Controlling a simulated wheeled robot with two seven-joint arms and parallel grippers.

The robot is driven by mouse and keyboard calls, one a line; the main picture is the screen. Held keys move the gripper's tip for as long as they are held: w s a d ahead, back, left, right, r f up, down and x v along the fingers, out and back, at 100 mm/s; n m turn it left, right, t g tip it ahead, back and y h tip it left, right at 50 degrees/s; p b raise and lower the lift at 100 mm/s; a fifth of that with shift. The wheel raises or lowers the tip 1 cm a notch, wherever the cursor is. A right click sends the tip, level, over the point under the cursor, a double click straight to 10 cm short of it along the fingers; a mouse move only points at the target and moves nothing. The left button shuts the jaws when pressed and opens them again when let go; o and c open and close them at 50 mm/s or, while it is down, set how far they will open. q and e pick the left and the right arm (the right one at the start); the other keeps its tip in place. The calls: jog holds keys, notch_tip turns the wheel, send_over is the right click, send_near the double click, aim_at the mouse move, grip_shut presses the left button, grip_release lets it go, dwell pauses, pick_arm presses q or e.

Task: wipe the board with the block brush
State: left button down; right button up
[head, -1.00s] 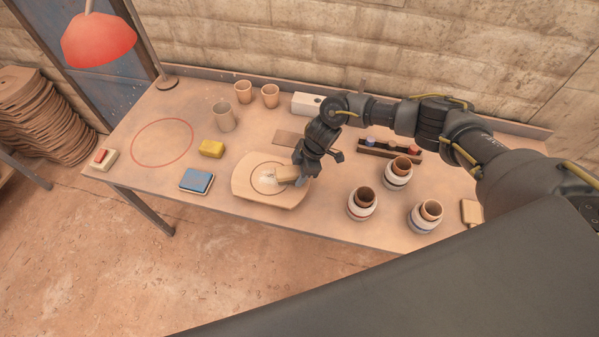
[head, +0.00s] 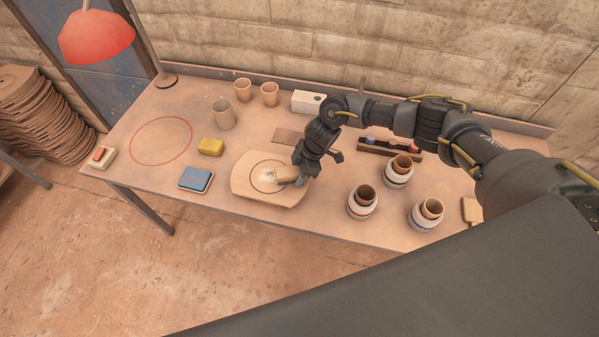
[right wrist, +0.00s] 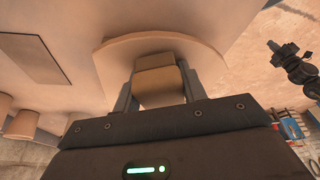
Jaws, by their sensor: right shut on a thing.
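The board (head: 262,198) is a pale wooden slab with clipped corners, lying on the table, with a dark ring and a whitish patch inside the ring. My right gripper (head: 294,181) is over the board's right part, shut on the block brush (head: 285,174), a tan block. The brush is over the ring, low at the board; I cannot tell whether it touches. In the right wrist view the brush (right wrist: 158,80) sits between the two fingers, with the board (right wrist: 205,75) behind it. My left gripper is not in the head view.
A blue sponge-like block in a tray (head: 196,179) and a yellow block (head: 210,147) lie left of the board. Several cups stand behind, and banded jars with brown cups (head: 362,202) stand to the right. A red circle (head: 161,141) marks clear table at the left.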

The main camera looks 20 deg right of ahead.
aim_at(289, 166)
jog(key=shift+w+a+r+b, duration=0.15)
jog(key=shift+w+a, duration=0.2)
jog(key=shift+a, duration=0.2)
jog(key=shift+w+a+f+b, duration=0.1)
jog(key=shift+w+a+b, duration=0.15)
jog(key=shift+a, duration=0.25)
jog(key=shift+w+a+r+b, duration=0.1)
jog(key=shift+w+a, duration=0.3)
jog(key=shift+a, duration=0.15)
jog(key=shift+w+a+f+b, duration=0.15)
jog(key=shift+w+a+b, duration=0.3)
jog(key=shift+a, duration=0.2)
jog(key=shift+w+a+f+b, duration=0.15)
jog(key=shift+w+a+b, duration=0.3)
jog(key=shift+a, duration=0.15)
jog(key=shift+a+r, duration=0.1)
jog(key=shift+a, duration=0.15)
jog(key=shift+w+a+b, duration=0.65)
jog(key=shift+a+b, duration=0.2)
jog(key=shift+a, duration=0.05)
jog(key=shift+w+a+b, duration=0.4)
jog(key=shift+w+a, duration=0.05)
jog(key=shift+a, duration=0.2)
jog(key=shift+s+d, duration=0.1)
